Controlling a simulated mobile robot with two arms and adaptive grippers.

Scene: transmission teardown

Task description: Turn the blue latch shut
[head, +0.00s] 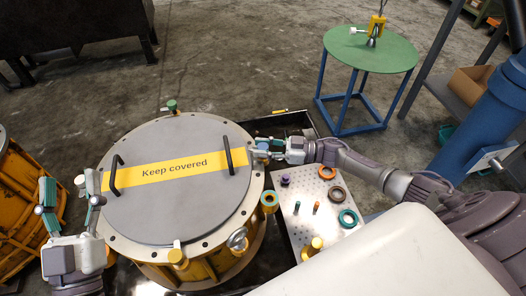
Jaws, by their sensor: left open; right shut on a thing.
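The round grey cover (185,205) with a yellow "Keep covered" band lies on the drum-shaped yellow housing (222,268). The blue latch (258,154) sits at the right side of the housing's rim and is mostly hidden by my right gripper (268,148). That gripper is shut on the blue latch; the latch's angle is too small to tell. My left gripper (69,203) is open and empty at the left of the housing, its fingers pointing away from me.
A green latch (172,106) and a yellow latch (178,257) sit on the rim. A perforated plate (309,221) with rings and pegs lies right of the housing. A green-topped stool (388,52) stands at the back right. Open floor lies behind the housing.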

